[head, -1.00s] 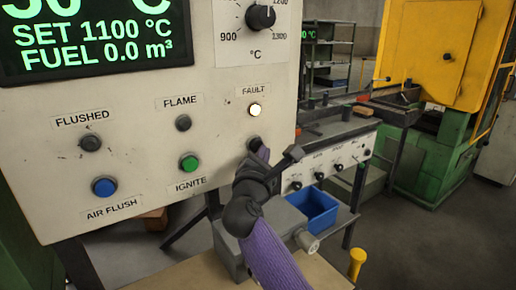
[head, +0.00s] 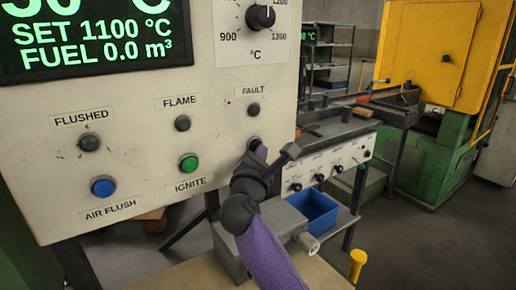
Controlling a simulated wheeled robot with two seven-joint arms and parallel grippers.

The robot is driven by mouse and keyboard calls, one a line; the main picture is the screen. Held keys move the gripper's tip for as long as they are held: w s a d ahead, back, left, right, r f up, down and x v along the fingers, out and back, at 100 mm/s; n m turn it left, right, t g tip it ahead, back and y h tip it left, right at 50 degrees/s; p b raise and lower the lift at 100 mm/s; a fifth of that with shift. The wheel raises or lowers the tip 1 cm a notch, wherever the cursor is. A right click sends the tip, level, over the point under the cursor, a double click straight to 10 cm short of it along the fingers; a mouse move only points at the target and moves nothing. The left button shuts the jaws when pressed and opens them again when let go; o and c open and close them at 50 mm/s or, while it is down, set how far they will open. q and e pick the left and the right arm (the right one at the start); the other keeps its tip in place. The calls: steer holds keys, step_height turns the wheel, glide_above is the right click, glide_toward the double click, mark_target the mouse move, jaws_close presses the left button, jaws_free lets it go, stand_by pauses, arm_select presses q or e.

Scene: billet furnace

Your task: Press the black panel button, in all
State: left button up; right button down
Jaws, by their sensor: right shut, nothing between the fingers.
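The black panel button (head: 254,144) is at the lower right of the white control panel (head: 50,185), below the dark FAULT lamp (head: 253,110). Most of the button and its label are hidden behind my right gripper. My right gripper (head: 257,153) is shut and empty, its tip at the button. I cannot tell from this angle how far the button is pushed in. My left gripper is not in view.
The green IGNITE button (head: 188,163) and blue AIR FLUSH button (head: 103,187) are left of my gripper. The FLAME (head: 182,123) and FLUSHED (head: 89,143) lamps are dark. A blue bin (head: 316,212) and a yellow-handled tool (head: 357,264) are below right.

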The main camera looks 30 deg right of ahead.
stand_by(0.4)
steer(key=shift+s+d+p, duration=0.1)
steer(key=shift+s+p, duration=0.4)
steer(key=shift+s, duration=0.25)
steer(key=s+p, duration=0.2)
steer(key=s, duration=0.3)
steer(key=shift+d, duration=0.15)
stand_by(0.5)
